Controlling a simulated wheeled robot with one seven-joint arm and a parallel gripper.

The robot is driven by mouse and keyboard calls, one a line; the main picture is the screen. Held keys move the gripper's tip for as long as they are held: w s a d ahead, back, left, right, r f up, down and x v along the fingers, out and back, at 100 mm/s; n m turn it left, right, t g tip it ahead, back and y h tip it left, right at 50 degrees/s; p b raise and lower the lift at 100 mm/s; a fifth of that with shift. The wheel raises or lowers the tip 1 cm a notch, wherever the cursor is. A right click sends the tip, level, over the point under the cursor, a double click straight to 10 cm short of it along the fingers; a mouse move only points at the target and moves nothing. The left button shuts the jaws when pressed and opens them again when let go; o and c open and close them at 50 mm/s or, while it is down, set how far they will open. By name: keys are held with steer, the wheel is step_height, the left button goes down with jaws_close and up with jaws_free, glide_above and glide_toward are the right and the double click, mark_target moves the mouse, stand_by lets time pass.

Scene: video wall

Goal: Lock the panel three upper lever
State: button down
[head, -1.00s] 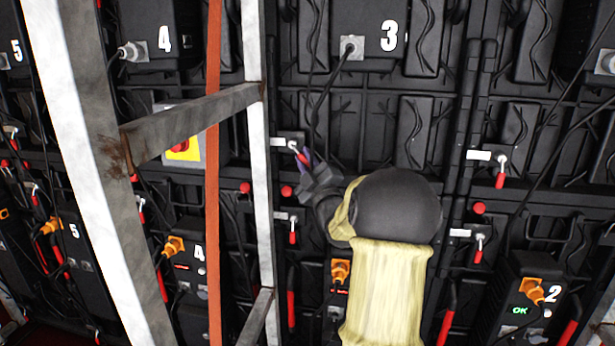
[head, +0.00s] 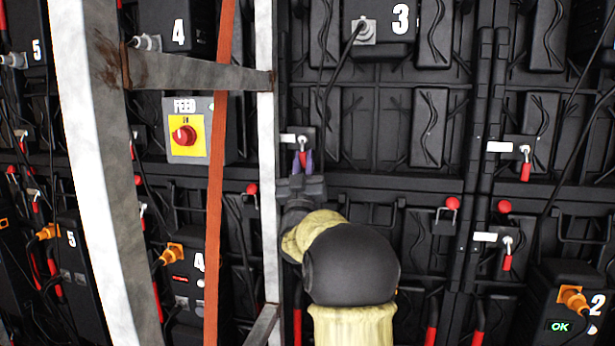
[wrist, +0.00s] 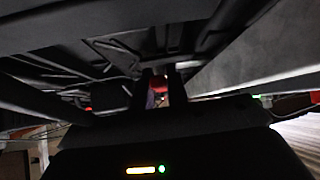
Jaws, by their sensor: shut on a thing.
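The panel three upper lever (head: 303,158) has a red handle and sits beside a small white label, below the box marked 3 (head: 385,32). Its handle points about straight down. My gripper (head: 303,163) reaches up from below with its purple fingertips on either side of the red handle, shut on it. In the wrist view my gripper (wrist: 161,88) shows dark fingers with a red piece (wrist: 159,84) between them. My wrist and forearm cover the area below the lever.
A grey metal frame post (head: 265,150) stands close left of my gripper, with a crossbar (head: 195,75) and an orange strap (head: 219,180). A FEED box (head: 187,130) with a red knob is behind it. Other red levers (head: 525,170) are on the right.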

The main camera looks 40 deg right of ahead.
steer(key=shift+w+a+f+m+g+h+b, duration=0.15)
steer(key=shift+m+g+h+b, duration=0.2)
steer(key=shift+m+g+h, duration=0.6)
steer(key=shift+w+a+f+m+g+h+b, duration=0.15)
steer(key=shift+m+g+h+b, duration=0.25)
steer(key=shift+m, duration=0.85)
steer(key=shift+r, duration=0.15)
steer(key=c, duration=1.4)
jaws_free()
steer(key=shift+r, duration=0.1)
steer(key=v, duration=1.7)
steer(key=shift+f, duration=0.3)
steer(key=shift+w, duration=0.1)
